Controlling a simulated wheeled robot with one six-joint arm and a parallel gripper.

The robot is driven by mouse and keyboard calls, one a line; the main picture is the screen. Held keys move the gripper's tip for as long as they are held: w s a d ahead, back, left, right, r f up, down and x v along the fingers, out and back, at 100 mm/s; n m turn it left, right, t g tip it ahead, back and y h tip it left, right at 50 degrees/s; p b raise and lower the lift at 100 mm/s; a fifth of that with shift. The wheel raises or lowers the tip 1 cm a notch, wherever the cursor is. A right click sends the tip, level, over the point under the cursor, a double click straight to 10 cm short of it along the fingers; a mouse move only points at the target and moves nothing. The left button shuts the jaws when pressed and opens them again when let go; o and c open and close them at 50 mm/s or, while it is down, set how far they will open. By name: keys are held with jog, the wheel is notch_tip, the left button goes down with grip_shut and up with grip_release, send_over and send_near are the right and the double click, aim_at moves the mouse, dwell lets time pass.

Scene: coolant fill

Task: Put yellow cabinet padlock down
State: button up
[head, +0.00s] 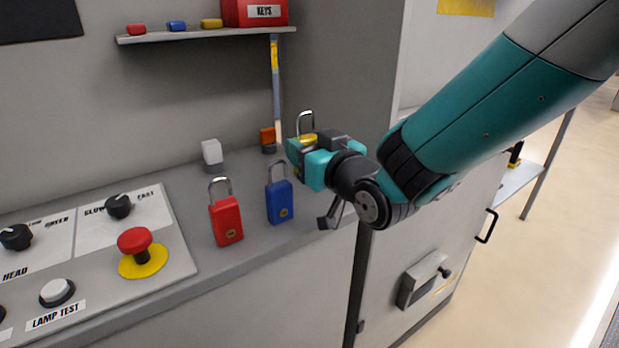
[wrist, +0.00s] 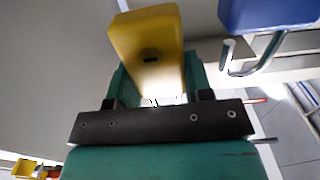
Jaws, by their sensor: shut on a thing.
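The yellow padlock (wrist: 146,35) is between the jaws of my gripper (wrist: 155,95), its body filling the gap in the wrist view. In the head view my gripper (head: 306,160) is over the right part of the grey ledge, and the yellow padlock (head: 307,136) shows only partly, with its shackle pointing up. The jaws are shut on it. The fingers hide most of its body, and I cannot tell whether its bottom touches the ledge.
A blue padlock (head: 280,202) and a red padlock (head: 227,220) stand on the grey ledge (head: 262,243) left of my gripper. A control panel with a red button (head: 134,241) lies further left. A shelf (head: 205,34) with a red KEYS box (head: 255,12) is above.

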notch_tip(320, 180, down, 6)
jog(key=shift+r+b, duration=0.1)
jog(key=shift+b, duration=0.25)
jog(key=shift+w+d+f, duration=0.1)
jog(key=shift+w+f, duration=0.1)
jog(key=shift+f, duration=0.2)
jog(key=o, duration=1.1)
jog(key=shift+c, duration=0.2)
